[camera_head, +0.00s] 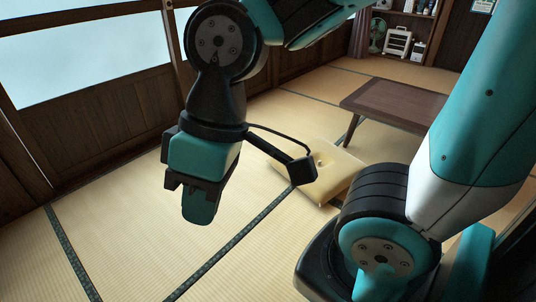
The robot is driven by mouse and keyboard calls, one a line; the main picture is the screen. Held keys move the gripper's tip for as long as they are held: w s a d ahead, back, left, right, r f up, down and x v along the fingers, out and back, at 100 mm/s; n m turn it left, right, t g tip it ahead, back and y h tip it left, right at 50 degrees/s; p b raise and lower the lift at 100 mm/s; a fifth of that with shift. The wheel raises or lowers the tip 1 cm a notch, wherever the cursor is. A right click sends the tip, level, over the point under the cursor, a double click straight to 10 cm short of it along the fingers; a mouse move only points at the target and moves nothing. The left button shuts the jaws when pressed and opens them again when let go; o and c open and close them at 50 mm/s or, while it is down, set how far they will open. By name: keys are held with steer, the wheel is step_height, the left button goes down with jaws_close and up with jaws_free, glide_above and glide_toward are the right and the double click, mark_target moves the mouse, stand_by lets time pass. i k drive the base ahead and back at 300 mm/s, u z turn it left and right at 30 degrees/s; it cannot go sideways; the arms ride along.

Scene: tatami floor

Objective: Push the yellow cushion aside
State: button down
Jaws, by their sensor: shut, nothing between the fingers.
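The yellow cushion (343,168) lies flat on the tatami floor, right of the picture's middle. A dark part of my arm covers some of its left side, and my lower arm joint stands in front of its near right part. My gripper (200,208) hangs with its teal fingers pointing down, left of the cushion in the picture. The fingers are together and hold nothing. The gripper looks apart from the cushion and above the floor; its exact height is hard to tell.
A low brown wooden table (395,100) stands just behind and right of the cushion. A green fan (377,35) and a white heater-like object (398,42) are at the back. A wood-panelled wall (100,130) with windows runs along the left. The tatami (120,240) at the front left is clear.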

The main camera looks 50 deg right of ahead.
mark_target(337, 169)
steer(key=u, duration=0.1)
steer(key=i, duration=1.3)
steer(key=z, duration=0.9)
steer(key=i, duration=0.95)
steer(key=z, duration=0.75)
steer(key=i, duration=0.25)
steer(key=z, duration=0.3)
